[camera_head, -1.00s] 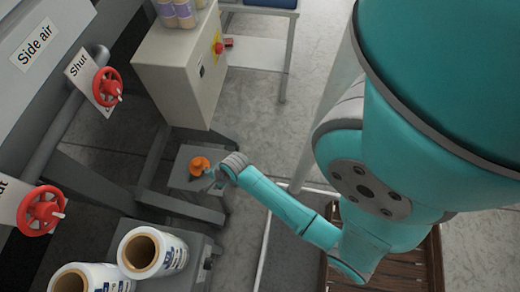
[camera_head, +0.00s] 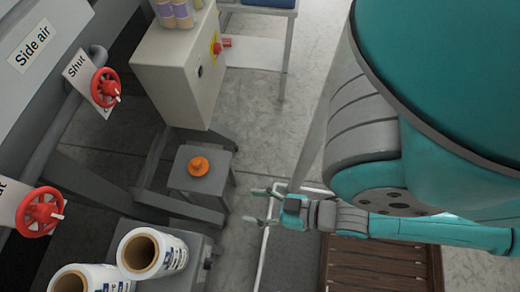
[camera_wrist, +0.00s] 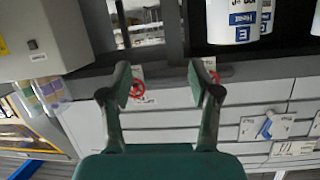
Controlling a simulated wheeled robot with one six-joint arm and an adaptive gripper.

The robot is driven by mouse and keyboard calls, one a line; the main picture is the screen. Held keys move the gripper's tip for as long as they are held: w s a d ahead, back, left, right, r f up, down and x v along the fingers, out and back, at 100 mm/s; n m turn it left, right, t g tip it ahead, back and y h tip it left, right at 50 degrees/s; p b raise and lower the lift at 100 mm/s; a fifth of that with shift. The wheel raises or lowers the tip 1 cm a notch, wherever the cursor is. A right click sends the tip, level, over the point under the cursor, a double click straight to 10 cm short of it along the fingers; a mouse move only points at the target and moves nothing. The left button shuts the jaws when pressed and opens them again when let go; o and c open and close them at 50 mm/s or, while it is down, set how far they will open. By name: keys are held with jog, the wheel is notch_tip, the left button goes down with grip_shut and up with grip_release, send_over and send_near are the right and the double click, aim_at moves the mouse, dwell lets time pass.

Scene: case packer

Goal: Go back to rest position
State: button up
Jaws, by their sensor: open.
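My gripper (camera_head: 262,207) is in the head view, to the right of the small grey stand. Its two fingers are spread apart and nothing is between them. In the wrist view my gripper (camera_wrist: 160,84) is also open and empty, facing the machine front. An orange knob-like piece (camera_head: 198,166) sits on top of the grey stand (camera_head: 181,181), apart from my gripper.
Red handwheels (camera_head: 105,87) with "Shut" labels are on the pipe at left. White rolls (camera_head: 150,254) stand at lower left. A grey control box (camera_head: 178,75) is behind the stand. A wooden slatted pallet (camera_head: 375,270) lies at lower right. Floor between stand and pallet is clear.

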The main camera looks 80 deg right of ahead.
jog(key=shift+s+a+r+n+t, duration=0.15)
jog(key=shift+r+n, duration=0.1)
jog(key=shift+r, duration=0.25)
jog(key=shift+s+r+n+t, duration=0.1)
jog(key=shift+s+r+n, duration=0.15)
jog(key=shift+r, duration=0.25)
jog(key=shift+s+a+r+n+t, duration=0.15)
jog(key=shift+r+n, duration=0.15)
jog(key=shift+r, duration=0.2)
